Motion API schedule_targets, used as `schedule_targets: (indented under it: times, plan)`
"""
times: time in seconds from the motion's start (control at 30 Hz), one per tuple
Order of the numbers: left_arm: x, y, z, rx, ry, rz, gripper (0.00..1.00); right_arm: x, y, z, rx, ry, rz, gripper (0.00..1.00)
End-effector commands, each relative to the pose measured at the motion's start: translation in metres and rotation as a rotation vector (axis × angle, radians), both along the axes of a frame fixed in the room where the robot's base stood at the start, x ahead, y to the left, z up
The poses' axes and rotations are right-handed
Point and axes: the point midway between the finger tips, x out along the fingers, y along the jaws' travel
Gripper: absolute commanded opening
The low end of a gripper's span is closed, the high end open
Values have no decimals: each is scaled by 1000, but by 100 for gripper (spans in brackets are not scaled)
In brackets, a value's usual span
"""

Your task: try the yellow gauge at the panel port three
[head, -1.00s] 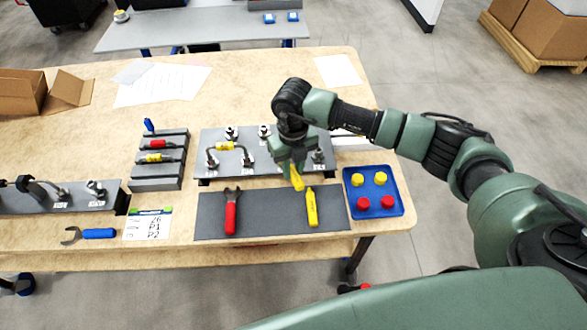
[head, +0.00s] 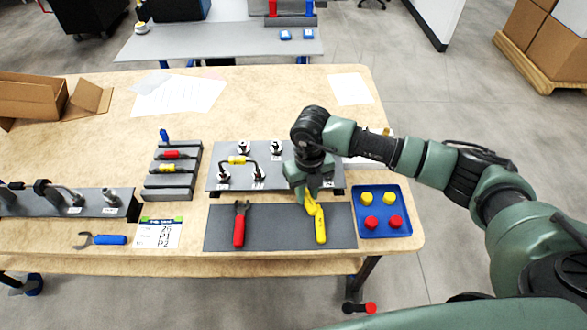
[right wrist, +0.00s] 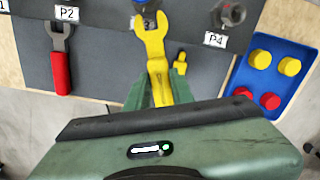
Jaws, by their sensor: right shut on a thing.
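My right gripper (head: 309,192) is shut on the yellow gauge (right wrist: 157,62), an open-ended, fork-shaped tool. In the right wrist view its open jaws point up the picture, towards the panel (head: 276,172). They overlap the panel's front edge between the P2 label (right wrist: 67,13) and the P4 label (right wrist: 215,40). My left gripper is not in view.
Another yellow tool (head: 320,226) and a red-handled wrench (head: 239,225) lie on the dark mat (head: 280,232). A blue tray (head: 384,232) with yellow and red caps stands at right. A grey rack (head: 170,193) stands left of the panel.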

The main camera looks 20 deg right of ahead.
Motion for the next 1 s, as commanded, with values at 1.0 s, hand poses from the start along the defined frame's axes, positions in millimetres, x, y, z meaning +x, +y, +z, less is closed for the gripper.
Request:
schedule_targets:
  times: [1.0]
  plan:
    - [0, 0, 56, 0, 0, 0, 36, -23, -2, 71, 0, -3, 0, 0]
